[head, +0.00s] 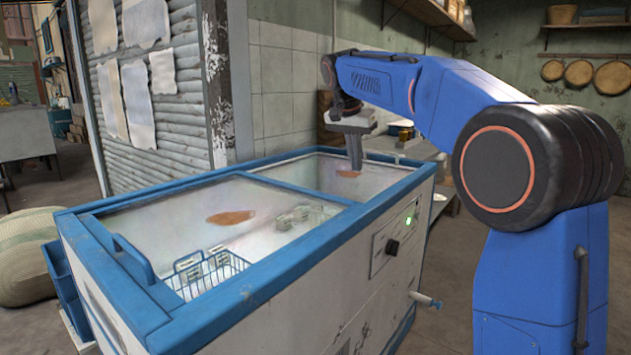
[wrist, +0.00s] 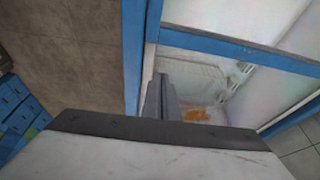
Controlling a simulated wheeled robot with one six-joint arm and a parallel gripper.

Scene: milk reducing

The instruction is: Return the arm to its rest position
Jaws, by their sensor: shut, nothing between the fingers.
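My blue arm (head: 425,88) reaches left from its column on the right of the head view. My gripper (head: 355,165) points down at the far end of the blue-rimmed chest (head: 290,280). Its fingers are together and hold nothing. In the wrist view the gripper (wrist: 162,90) shows as two dark fingers side by side over the chest's compartment. An orange-brown patch (wrist: 195,114) lies below and beside the fingertips. I cannot tell how high the fingertips are above the chest.
A wire basket (head: 207,275) and several small packs (head: 300,215) are in the chest's near part. A knob and a green light (head: 408,221) are on its side. A stuffed sack (head: 25,255) stands at the left. Blue crates (wrist: 15,110) show in the wrist view.

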